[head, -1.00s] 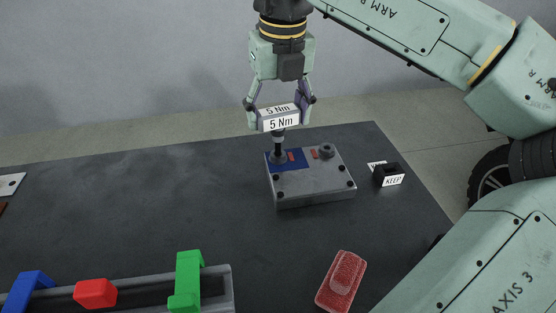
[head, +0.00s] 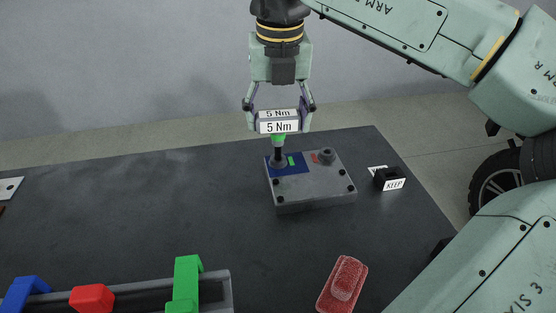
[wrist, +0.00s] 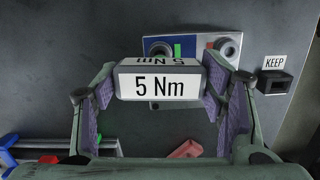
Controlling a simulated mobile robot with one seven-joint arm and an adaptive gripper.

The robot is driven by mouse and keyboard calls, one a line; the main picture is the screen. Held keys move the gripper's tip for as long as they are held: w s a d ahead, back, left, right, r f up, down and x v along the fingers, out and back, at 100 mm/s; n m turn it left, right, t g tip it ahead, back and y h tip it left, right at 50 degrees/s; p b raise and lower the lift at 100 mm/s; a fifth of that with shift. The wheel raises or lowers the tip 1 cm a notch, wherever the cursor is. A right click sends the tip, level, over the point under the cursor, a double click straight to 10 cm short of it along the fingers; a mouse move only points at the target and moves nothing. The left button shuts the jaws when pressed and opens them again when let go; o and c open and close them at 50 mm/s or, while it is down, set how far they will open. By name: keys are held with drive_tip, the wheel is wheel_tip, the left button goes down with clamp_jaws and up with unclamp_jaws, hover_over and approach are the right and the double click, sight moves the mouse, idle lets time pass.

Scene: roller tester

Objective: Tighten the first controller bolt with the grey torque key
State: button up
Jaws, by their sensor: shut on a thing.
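My gripper (head: 279,108) is shut on the grey torque key (head: 279,127), a block labelled "5 Nm", which also shows in the wrist view (wrist: 160,86). The key is upright; a green band shows below its block and its dark shaft reaches down to the first bolt (head: 279,162) on the blue patch of the grey controller (head: 318,186). The shaft's tip appears to be on the bolt, and hides part of it. A green mark (head: 291,161) shows beside this bolt. The second bolt (head: 327,155) stands to the right with a red mark (head: 315,158).
A black holder labelled "KEEP" (head: 389,180) stands right of the controller. A red object (head: 342,284) lies at the front. A rail with blue, red and green blocks (head: 187,285) is at the front left. The table's (head: 130,210) left middle is clear.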

drive_tip(key=shift+r, duration=0.15)
drive_tip(key=shift+r+p, duration=1.2)
drive_tip(key=shift+r, duration=0.15)
wheel_tip(320, 180, up, 4)
drive_tip(key=p, duration=0.3)
idle(0.3)
drive_tip(key=n+p, duration=0.2)
drive_tip(key=n, duration=0.1)
drive_tip(key=shift+r, duration=0.2)
drive_tip(key=n, duration=0.3)
drive_tip(key=shift+f+y+p, duration=0.2)
drive_tip(key=shift+y+p, duration=0.1)
drive_tip(key=shift+p, duration=0.1)
